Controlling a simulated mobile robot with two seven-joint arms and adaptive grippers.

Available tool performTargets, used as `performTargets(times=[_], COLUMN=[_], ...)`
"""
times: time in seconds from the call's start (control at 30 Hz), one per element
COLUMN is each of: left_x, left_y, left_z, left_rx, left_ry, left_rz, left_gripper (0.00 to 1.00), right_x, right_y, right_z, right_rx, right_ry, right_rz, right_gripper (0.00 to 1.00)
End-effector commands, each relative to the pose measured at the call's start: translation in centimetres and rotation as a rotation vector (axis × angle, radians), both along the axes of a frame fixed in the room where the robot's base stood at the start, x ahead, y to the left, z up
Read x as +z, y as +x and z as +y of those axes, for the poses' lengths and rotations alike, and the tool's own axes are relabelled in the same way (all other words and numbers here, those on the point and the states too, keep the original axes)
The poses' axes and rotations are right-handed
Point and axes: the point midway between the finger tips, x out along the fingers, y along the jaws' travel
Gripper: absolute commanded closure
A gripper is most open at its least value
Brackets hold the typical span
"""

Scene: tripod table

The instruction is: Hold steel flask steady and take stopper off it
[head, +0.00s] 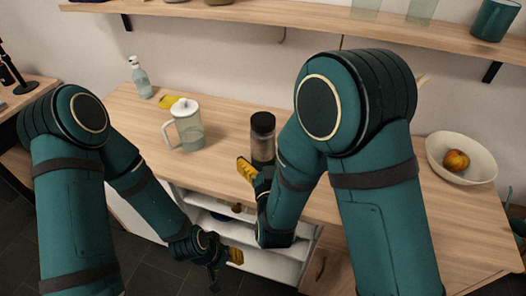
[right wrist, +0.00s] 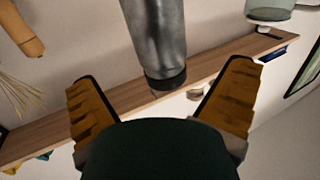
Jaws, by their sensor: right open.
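The steel flask (head: 262,147) stands upright on the wooden counter, its grey body topped by a black stopper (head: 263,121). In the right wrist view the flask (right wrist: 155,35) appears upside down, with its dark stopper (right wrist: 166,82) toward the bottom. My right gripper (head: 248,170) is open, just in front of the flask and low beside it. Its two yellow fingers (right wrist: 160,76) are spread wide, with the flask seen between them and nothing gripped. My left gripper (head: 234,257) hangs low in front of the counter, apart from the flask; its finger opening does not show clearly.
A glass jug with a white lid (head: 186,125) stands left of the flask. A soap bottle (head: 140,78) and a yellow item (head: 172,102) are behind it. A white bowl with fruit (head: 460,157) is at right. A wall shelf (head: 230,13) runs above. Open shelves lie below the counter.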

Motion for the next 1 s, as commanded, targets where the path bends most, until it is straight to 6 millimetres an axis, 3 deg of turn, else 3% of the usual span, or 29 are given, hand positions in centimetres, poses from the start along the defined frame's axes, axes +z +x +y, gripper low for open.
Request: performTargets(times=[0.1,0.37,0.7,1.0], left_x=[0.2,0.1,-0.1,-0.1], left_y=[0.0,0.0,0.1,0.1], left_z=[0.0,0.0,0.0,0.0], left_rx=[0.000,0.000,0.001,0.001], left_ry=[0.000,0.000,0.000,0.000], left_rz=[-0.001,-0.001,-0.002,-0.002], left_gripper=[0.53,0.53,0.53,0.53], right_x=[0.1,0.1,0.1,0.1], right_y=[2.1,4.0,8.3,8.9], right_z=[0.1,0.3,0.5,0.6], right_rx=[-0.002,0.000,-0.001,0.000], right_ry=[0.000,-0.001,0.000,0.000], right_rz=[-0.002,-0.001,0.000,0.000], right_gripper=[0.00,0.00,0.00,0.00])
